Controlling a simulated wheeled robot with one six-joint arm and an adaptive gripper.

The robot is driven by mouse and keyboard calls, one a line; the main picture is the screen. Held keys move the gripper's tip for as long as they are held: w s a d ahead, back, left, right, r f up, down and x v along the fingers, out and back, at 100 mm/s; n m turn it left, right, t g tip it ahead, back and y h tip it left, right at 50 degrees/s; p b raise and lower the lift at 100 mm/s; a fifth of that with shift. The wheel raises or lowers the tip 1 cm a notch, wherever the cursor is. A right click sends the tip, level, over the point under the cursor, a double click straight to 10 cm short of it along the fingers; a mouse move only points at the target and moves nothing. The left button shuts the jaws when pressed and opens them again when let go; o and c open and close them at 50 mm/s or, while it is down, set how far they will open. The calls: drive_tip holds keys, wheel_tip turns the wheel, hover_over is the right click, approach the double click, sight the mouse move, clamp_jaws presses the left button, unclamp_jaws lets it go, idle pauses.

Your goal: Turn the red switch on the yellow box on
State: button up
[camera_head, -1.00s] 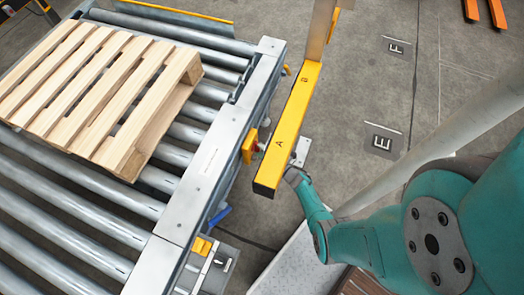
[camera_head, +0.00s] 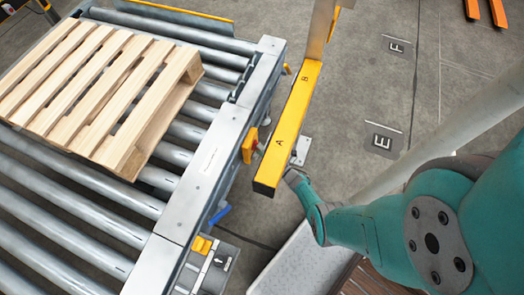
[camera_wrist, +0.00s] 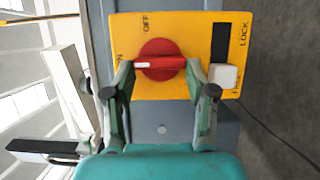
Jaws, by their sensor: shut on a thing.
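The yellow box (camera_wrist: 209,88) faces me in the wrist view with a round red switch (camera_wrist: 160,49) on it. The switch's handle lies level in the picture, its white-marked end toward the partly hidden "ON" lettering at the left; "OFF" is above. My gripper (camera_wrist: 160,66) has one finger on each side of the handle, shut on it at its two ends. In the head view the yellow box (camera_head: 249,146) is on the conveyor's side, its red switch (camera_head: 256,146) facing right. There my gripper is mostly hidden behind a yellow beam.
The yellow beam (camera_head: 290,125) marked A and B stands close beside the box and my wrist. The roller conveyor (camera_head: 205,165) carries a wooden pallet (camera_head: 110,85). A blue lever (camera_head: 219,214) sticks out below the box. Floor is clear around the E and F marks.

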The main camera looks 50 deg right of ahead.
drive_tip(key=o, duration=1.2)
drive_tip(key=shift+c, duration=0.2)
drive_tip(key=s, duration=0.7)
drive_tip(key=shift+s+a, duration=0.2)
drive_tip(key=shift+s, duration=0.1)
